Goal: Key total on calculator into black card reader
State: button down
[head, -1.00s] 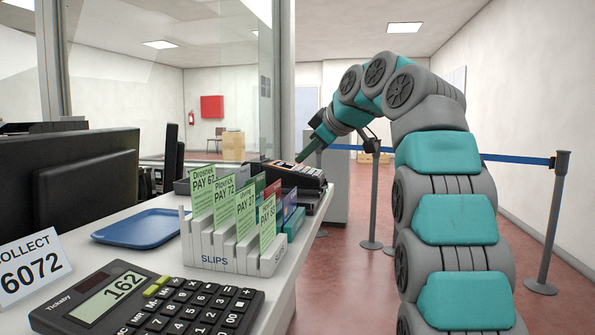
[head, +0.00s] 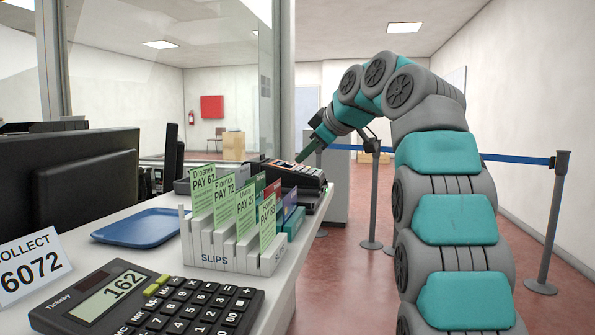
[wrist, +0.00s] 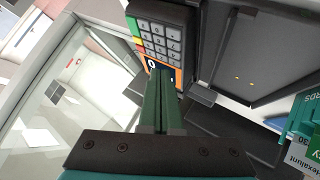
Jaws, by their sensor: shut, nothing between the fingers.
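The calculator (head: 150,303) lies on the counter at the front left in the head view, its display reading 162. The black card reader (head: 312,179) stands at the counter's far right end. In the wrist view the card reader (wrist: 148,22) shows grey keys and an orange face with a small dark display, which seems to show a 0. My gripper (head: 301,158) is shut and empty, its tip at the reader in the head view. In the wrist view my green fingers (wrist: 160,75) point at the lower part of the reader's face and hide some of it. I cannot tell whether they touch it.
A white slip rack (head: 215,250) with several green pay slips stands between calculator and reader. A blue tray (head: 140,228), a COLLECT 6072 card (head: 30,270) and a dark monitor (head: 85,180) are at the left. A glass screen (head: 215,80) stands behind the counter.

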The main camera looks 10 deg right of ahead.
jog(key=shift+a+f+b, duration=0.1)
jog(key=shift+f+b, duration=0.25)
jog(key=shift+f+b, duration=0.3)
dwell(0.5)
jog(key=shift+r+p, duration=0.65)
jog(key=shift+r, duration=0.05)
jog(key=shift+w+d+f+p, duration=0.1)
jog(key=shift+w+d+p, duration=0.9)
jog(key=shift+w+d, duration=0.5)
jog(key=shift+f, duration=0.1)
jog(key=shift+f, duration=0.1)
